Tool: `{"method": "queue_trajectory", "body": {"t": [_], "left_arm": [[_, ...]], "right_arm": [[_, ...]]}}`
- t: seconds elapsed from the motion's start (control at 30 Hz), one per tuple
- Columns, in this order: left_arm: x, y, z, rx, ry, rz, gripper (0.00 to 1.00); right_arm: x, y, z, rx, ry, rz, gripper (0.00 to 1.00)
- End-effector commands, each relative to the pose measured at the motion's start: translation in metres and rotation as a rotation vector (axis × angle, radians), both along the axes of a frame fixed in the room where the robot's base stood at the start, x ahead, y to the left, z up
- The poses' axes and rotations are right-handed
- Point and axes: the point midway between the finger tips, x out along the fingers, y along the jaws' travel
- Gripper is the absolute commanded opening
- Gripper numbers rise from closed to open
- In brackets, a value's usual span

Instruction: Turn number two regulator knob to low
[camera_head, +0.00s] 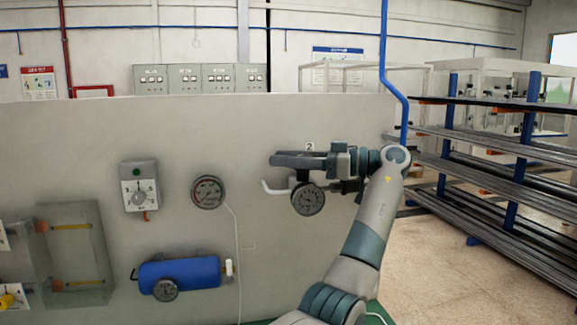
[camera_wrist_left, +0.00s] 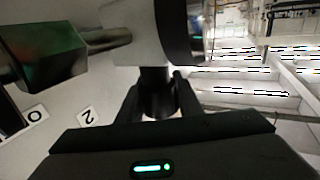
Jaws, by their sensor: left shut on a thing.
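The number two regulator shows in the head view as a round dark gauge (camera_head: 307,201) on the grey panel, with a pale pipe at its left. A small "2" label (camera_head: 310,147) sits just above it. My left gripper (camera_head: 303,174) is at the top of this regulator and hides its knob in the head view. In the left wrist view, the gripper's two dark fingers (camera_wrist_left: 158,100) are shut on the black knob (camera_wrist_left: 155,76) below the pale regulator body (camera_wrist_left: 133,45). The knob's setting cannot be read. My right gripper is in neither view.
The panel (camera_head: 275,125) also carries a grey dial box (camera_head: 139,187), another gauge (camera_head: 208,192) and a blue cylinder (camera_head: 180,273). A blue-posted rack (camera_head: 527,125) with long bars stands at the right. Floor between panel and rack is open.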

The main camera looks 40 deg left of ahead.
Motion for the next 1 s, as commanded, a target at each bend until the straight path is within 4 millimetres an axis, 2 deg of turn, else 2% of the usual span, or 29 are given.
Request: {"method": "queue_trajectory", "body": {"t": [0.1,0.4,0.93,0.97,1.0], "left_arm": [[-0.002,0.0,0.001,0.001,0.001,0.074,0.1],[-0.006,-0.003,0.001,-0.001,0.0,0.191,0.1],[-0.007,-0.003,0.001,0.0,-0.002,0.216,0.1],[-0.007,-0.003,0.001,0.0,-0.002,0.216,0.37],[-0.007,-0.003,0.001,0.0,-0.002,0.216,0.47]], "right_arm": [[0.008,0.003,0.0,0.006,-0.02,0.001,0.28],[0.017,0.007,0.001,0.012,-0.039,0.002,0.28],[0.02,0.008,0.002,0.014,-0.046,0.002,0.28],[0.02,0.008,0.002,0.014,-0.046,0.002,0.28],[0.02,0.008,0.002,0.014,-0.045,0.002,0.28]]}}
